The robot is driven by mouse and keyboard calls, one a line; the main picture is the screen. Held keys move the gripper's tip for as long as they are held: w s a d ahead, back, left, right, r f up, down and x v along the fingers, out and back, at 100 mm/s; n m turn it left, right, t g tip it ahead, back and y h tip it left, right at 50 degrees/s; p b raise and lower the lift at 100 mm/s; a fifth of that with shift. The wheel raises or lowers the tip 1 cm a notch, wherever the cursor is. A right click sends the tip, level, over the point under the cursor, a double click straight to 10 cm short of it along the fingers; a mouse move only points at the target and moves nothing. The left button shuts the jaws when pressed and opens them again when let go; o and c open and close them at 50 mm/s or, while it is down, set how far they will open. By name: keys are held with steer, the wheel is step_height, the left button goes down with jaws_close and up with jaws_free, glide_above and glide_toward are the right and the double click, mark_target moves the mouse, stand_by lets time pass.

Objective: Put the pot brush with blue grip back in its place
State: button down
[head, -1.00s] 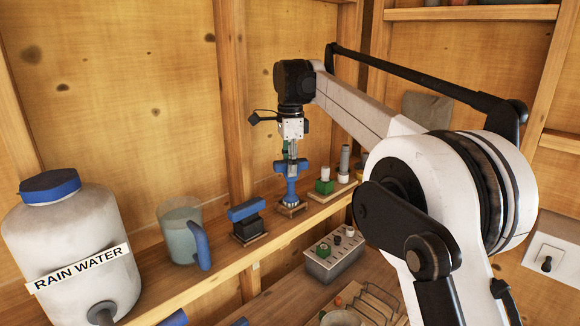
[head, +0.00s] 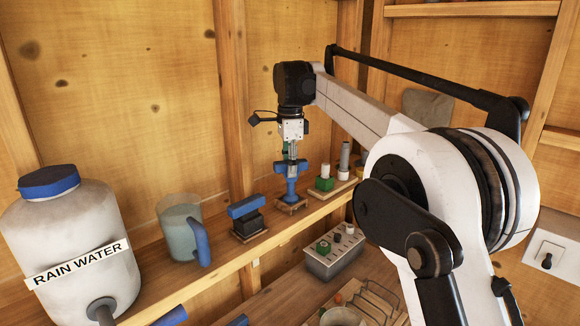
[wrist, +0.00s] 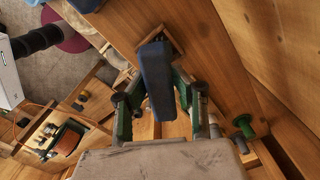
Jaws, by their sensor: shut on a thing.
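My gripper (head: 291,160) is shut on a blue-gripped tool (head: 291,187), which I take to be the pot brush. It is upright, with a cross-wise blue grip and a blue stem below. Its lower end is at a small square wooden base (head: 292,207) on the shelf; I cannot tell whether it rests on it. In the wrist view, the blue grip (wrist: 157,80) is between the fingers, and a wooden square shows beyond it. The tool's lower part is hidden there.
Left of it on the shelf (head: 272,236) stands a blue-topped black tool (head: 248,212), then a jug (head: 180,232) and a rain water container (head: 75,235). A grey box (head: 333,260) is lower down.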

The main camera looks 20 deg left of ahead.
steer(key=shift+f, duration=0.1)
steer(key=c, duration=1.4)
jaws_free()
steer(key=shift+o, duration=0.2)
steer(key=shift+r, duration=3.8)
